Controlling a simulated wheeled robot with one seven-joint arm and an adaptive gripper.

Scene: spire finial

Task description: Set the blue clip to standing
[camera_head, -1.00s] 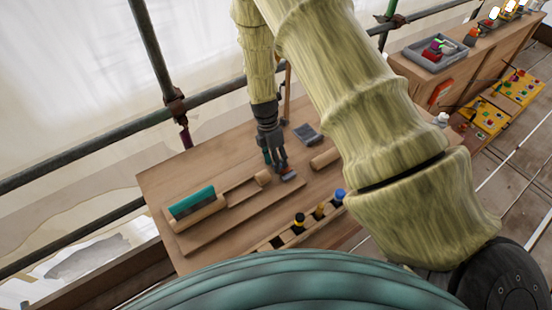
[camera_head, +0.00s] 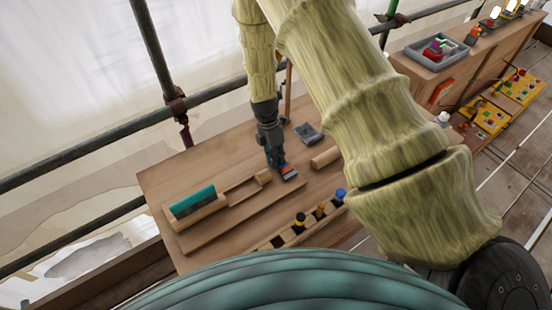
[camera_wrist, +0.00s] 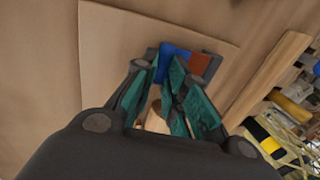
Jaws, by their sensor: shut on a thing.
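The blue clip (camera_wrist: 176,60) shows in the wrist view as a blue block between my fingertips, with a rust-brown part beside it on a dark piece. In the head view the clip (camera_head: 288,171) is a small blue, orange and grey thing low at the bench's middle. My gripper (camera_wrist: 160,72) is shut on it, with teal finger pads around the blue part. In the head view my gripper (camera_head: 274,163) points down at the bench. The fingers hide part of the clip, and I cannot tell whether it touches the bench.
A teal block (camera_head: 192,202) sits on a wooden holder at the bench's left. A rack (camera_head: 270,243) with black, yellow and blue capped pieces lies along the front. A grey piece (camera_head: 307,133) lies behind my gripper, and a wooden roller (camera_head: 325,157) to its right.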

